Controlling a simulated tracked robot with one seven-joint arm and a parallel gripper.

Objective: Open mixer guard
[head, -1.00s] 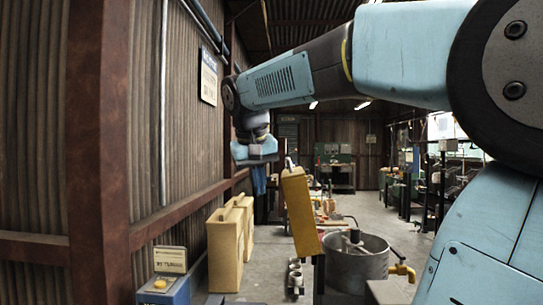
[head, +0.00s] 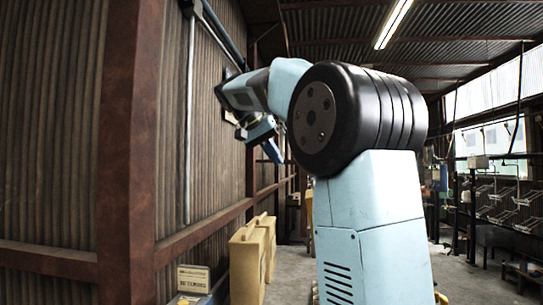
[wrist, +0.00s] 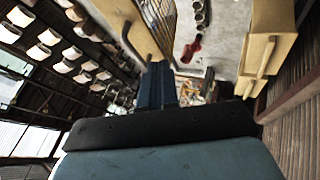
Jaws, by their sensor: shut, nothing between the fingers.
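The mixer is almost wholly hidden behind my arm in the head view. A narrow yellow strip (head: 309,208) at the arm's left edge may be the edge of the mixer guard. My gripper (head: 274,151) is up by the corrugated wall, left of that strip and well above the floor. In the wrist view my gripper (wrist: 157,82) is shut and empty, with its dark blue fingers together. A yellow barred frame (wrist: 157,24) lies beyond the fingertips in that view; I cannot tell whether it is the guard. No contact with the gripper shows.
Yellow cases (head: 250,262) stand along the left wall; one with a handle shows in the wrist view (wrist: 262,55). A small sign (head: 193,279) stands at lower left. Racks (head: 505,200) line the right side. Open floor (head: 292,268) shows between the cases and my arm.

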